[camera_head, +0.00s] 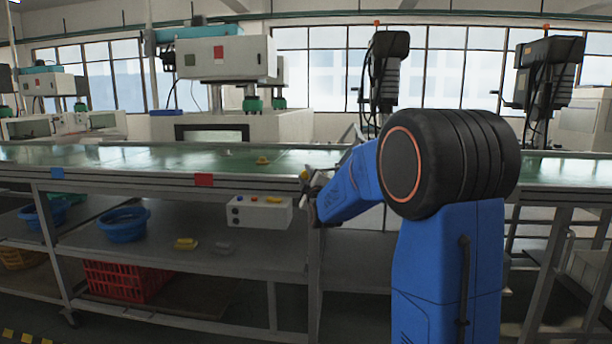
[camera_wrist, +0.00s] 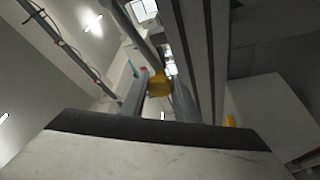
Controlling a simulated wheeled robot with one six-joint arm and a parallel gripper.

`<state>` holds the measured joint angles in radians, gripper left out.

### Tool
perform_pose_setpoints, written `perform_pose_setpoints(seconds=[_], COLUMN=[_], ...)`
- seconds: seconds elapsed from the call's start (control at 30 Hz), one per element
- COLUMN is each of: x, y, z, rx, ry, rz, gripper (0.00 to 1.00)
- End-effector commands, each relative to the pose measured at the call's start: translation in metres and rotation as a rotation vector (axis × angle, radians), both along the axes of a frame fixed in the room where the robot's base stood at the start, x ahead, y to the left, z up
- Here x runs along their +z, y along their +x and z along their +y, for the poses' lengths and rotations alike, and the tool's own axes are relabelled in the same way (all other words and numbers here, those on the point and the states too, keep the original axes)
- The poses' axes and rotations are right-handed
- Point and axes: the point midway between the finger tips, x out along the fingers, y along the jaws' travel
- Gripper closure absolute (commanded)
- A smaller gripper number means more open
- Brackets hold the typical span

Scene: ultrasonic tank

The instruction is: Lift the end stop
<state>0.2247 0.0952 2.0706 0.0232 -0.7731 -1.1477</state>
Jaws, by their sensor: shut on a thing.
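The end stop, as far as I can tell, is the small yellow piece (camera_wrist: 158,84) between my fingertips in the wrist view. In the head view a small yellow-orange piece (camera_head: 304,175) shows at the front rail of the conveyor table, right at my gripper (camera_head: 311,187). My gripper (camera_wrist: 160,92) is shut on the yellow piece, with one grey finger on each side of it. The piece's underside and its contact with the rail are hidden or too small to tell.
The conveyor table (camera_head: 130,182) has a green belt with another yellow piece (camera_head: 262,160) on it. A control box (camera_head: 259,211) hangs below the front edge, left of my gripper. The lower shelf holds a blue basin (camera_head: 123,225) and a yellow block (camera_head: 186,243).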

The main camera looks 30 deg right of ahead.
Motion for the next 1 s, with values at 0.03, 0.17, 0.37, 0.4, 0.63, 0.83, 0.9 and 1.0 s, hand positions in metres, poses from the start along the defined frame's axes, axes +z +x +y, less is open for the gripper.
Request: perform_pose_setpoints(seconds=[0.03, 0.17, 0.37, 0.4, 0.63, 0.83, 0.9, 1.0], x=[-0.003, -0.004, -0.004, -0.004, -0.002, -0.003, -0.004, -0.007], y=[0.0, 0.0, 0.0, 0.0, 0.0, -0.01, -0.019, -0.036], z=[0.0, 0.0, 0.001, 0.0, 0.0, 0.003, 0.005, 0.009], rx=[0.0, 0.0, 0.001, 0.001, 0.001, 0.0, 0.0, 0.001], ry=[-0.001, -0.001, 0.001, 0.0, 0.0, 0.001, 0.001, 0.0], rz=[0.007, 0.007, 0.007, 0.006, 0.004, 0.003, 0.002, 0.002], gripper=[1.0, 1.0, 0.58, 0.54, 0.54, 0.54, 0.54, 0.54])
